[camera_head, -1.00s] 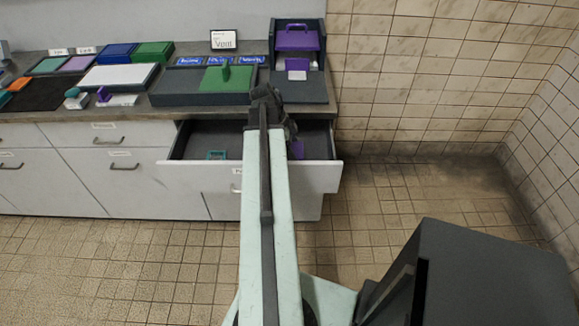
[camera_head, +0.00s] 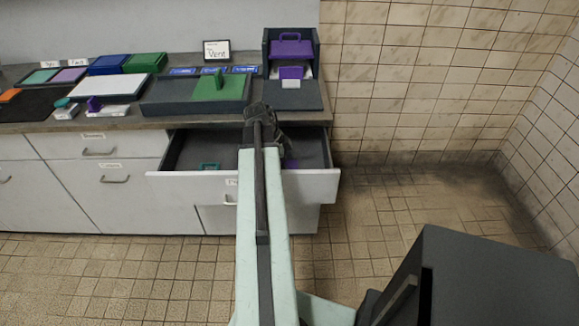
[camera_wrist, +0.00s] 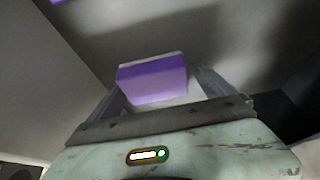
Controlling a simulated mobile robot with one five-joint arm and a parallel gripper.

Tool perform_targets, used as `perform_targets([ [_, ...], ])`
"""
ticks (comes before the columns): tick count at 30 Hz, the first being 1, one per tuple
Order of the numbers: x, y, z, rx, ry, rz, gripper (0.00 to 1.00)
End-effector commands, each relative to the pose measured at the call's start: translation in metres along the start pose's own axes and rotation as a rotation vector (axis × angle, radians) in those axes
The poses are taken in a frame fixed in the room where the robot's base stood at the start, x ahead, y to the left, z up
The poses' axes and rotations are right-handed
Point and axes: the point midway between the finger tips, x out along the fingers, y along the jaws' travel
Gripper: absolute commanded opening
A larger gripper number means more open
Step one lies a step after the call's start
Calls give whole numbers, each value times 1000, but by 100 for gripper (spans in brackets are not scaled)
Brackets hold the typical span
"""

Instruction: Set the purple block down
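The purple block (camera_wrist: 152,80) sits between the two fingers of my gripper (camera_wrist: 160,92) in the wrist view. The fingers flank its sides, and my gripper looks shut on it. In the head view, a small part of the purple block (camera_head: 291,163) shows just right of my arm, inside the open drawer (camera_head: 312,187). My arm hides most of the gripper there. I cannot tell whether the block touches the drawer floor.
A teal item (camera_head: 208,166) lies in the drawer's left part. Above, the counter holds a dark tray with a green handled lid (camera_head: 222,88) and a dark stand with a purple handled piece (camera_head: 291,47). The floor right of the drawer is clear.

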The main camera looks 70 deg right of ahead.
Motion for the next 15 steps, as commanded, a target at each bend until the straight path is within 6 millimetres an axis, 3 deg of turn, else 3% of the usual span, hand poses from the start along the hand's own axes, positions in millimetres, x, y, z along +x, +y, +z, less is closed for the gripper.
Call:
perform_targets([
  [8,-9,1,-2,1,-3,1,100],
  [15,-57,0,-5,-1,-2,0,100],
])
